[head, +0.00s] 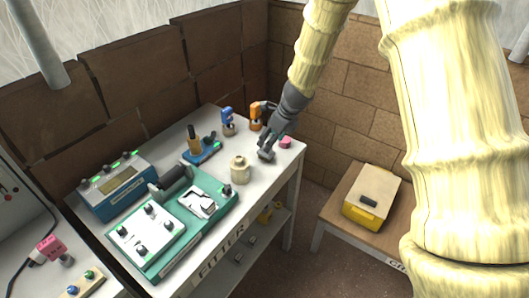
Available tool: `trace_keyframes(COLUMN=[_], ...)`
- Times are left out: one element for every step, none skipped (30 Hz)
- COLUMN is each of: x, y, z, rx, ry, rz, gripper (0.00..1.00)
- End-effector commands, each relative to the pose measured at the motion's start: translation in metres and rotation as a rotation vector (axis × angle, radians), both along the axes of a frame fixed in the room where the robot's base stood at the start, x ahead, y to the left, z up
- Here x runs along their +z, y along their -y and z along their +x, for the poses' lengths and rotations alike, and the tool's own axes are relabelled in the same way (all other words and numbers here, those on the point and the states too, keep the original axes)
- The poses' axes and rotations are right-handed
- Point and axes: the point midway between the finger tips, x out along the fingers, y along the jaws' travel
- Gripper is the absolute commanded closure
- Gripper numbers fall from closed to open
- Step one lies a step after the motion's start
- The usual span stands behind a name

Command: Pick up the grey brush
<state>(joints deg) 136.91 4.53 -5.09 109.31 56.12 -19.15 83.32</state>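My dark grey gripper (267,148) reaches down over the right end of the white workbench, close to its surface. Its fingers are small and dark here, and I cannot tell whether they are open or shut, or whether anything is between them. I cannot make out a grey brush with certainty. A small dark grey object (368,202) lies on a yellow box with a pale top at the right, well apart from my gripper; its kind is unclear.
The white workbench (218,256) bears a green panel (187,249), a blue device (117,190), a cream jar (240,170), a blue-handled item (227,116), an orange item (256,113) and a pink block (285,142). Brick walls stand behind. The yellow box (366,218) sits on a low table.

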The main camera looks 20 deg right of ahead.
Motion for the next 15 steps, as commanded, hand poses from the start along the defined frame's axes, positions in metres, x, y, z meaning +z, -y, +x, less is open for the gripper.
trace_keyframes(x=[-0.006,-0.009,-0.012,-0.014,-0.016,-0.018,-0.020,-0.021,-0.022,-0.022,-0.023,-0.025,-0.027,-0.029,-0.033], y=[-0.001,-0.002,-0.003,-0.004,-0.004,-0.005,-0.005,-0.006,-0.006,-0.006,-0.007,-0.007,-0.007,-0.008,-0.009], z=[0.002,0.003,0.004,0.005,0.006,0.006,0.007,0.007,0.007,0.007,0.008,0.008,0.009,0.009,0.010], rx=[-0.001,0.000,0.000,0.000,0.001,0.001,0.002,0.002,0.003,0.003,0.003,0.003,0.004,0.004,0.004], ry=[-0.002,-0.001,-0.001,0.000,0.000,0.000,0.000,0.000,0.001,0.001,0.000,-0.001,-0.001,-0.001,-0.003], rz=[0.000,0.002,0.001,0.001,0.001,0.000,-0.001,-0.001,-0.001,-0.001,0.000,-0.001,0.000,0.000,0.000], gripper=[0.39,0.39,0.39,0.39,0.39,0.39,0.39,0.39,0.39,0.39,0.39,0.39,0.39,0.39,0.39])
